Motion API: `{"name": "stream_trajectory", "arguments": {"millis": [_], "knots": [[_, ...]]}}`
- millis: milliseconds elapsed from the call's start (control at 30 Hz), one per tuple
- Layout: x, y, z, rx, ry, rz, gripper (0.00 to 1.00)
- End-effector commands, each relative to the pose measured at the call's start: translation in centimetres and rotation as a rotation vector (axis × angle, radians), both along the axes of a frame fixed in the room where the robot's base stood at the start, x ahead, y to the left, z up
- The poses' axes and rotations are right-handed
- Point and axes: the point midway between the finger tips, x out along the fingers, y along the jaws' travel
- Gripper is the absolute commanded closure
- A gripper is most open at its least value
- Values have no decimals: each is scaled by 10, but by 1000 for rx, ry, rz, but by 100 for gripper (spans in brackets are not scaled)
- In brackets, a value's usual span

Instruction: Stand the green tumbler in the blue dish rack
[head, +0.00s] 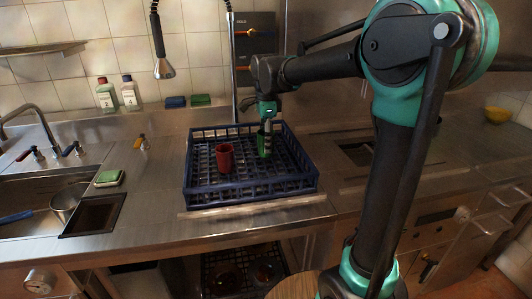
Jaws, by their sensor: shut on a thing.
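The blue dish rack (252,200) sits on the steel counter near its front edge. The green tumbler (262,147) is in my gripper (267,128), which points down into the rack area. My gripper is shut on the tumbler and partly covers it. The tumbler looks upright, right of the rack's middle. I cannot tell whether its base touches the rack floor. A red tumbler (224,158) stands in the rack, to the left of the green one and apart from it.
A spray hose (162,68) hangs behind the rack. A sink (35,190) with a faucet (35,115) lies at left. A sponge (109,178) lies left of the rack. The counter between is clear.

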Motion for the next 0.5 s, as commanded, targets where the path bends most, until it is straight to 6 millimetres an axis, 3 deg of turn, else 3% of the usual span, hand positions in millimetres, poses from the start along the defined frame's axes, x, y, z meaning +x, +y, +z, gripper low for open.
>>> {"name": "stream_trajectory", "arguments": {"millis": [167,400,500], "knots": [[0,0,-10,0,0,0,87],[0,0,-40,0,0,0,87],[0,0,-42,0,0,0,87]]}}
